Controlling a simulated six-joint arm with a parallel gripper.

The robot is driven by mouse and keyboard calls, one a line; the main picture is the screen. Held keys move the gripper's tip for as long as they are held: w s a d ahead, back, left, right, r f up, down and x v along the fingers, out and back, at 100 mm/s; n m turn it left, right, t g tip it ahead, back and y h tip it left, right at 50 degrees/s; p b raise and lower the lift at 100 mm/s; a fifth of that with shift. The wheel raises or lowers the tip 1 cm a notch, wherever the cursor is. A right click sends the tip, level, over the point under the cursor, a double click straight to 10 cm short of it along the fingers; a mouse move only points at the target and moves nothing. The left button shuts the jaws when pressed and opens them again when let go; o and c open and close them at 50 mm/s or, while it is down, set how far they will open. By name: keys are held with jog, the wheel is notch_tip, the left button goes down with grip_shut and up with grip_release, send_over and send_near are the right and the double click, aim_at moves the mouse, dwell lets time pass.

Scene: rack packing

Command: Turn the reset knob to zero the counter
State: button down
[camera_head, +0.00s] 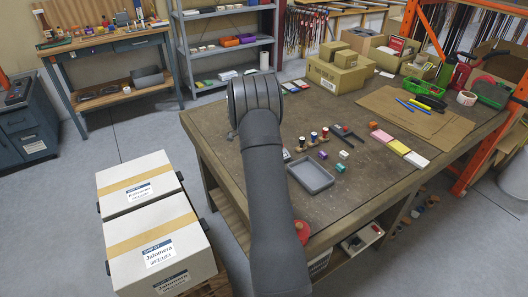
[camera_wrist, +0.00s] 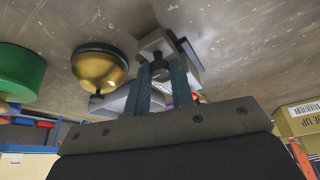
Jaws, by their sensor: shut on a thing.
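In the wrist view, my gripper (camera_wrist: 164,66) has its two dark teal fingers close on either side of a small dark knob (camera_wrist: 160,73), which I take for the reset knob. The fingers partly hide it. The knob sits at a grey metal body with dark parts, apparently the counter (camera_wrist: 154,42), on the worktop. The counter's digits do not show. In the head view my arm hides the gripper and most of the counter's area; only a small grey piece shows at the arm's right edge.
A brass dome with a dark base (camera_wrist: 98,70) stands close beside the counter, and a green cylinder (camera_wrist: 20,73) is farther left. A grey tray (camera_head: 329,183) and small coloured blocks (camera_head: 341,168) lie right of my arm on the workbench. Cardboard boxes (camera_head: 338,77) stand at the back.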

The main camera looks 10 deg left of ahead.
dwell(0.4)
jog(key=c, duration=1.5)
grip_release()
jog(key=shift+c, duration=0.2)
jog(key=v, duration=1.7)
jog(key=shift+a+r, duration=0.15)
jog(key=shift+r, duration=0.05)
jog(key=x, duration=1.7)
jog(key=shift+f, duration=0.2)
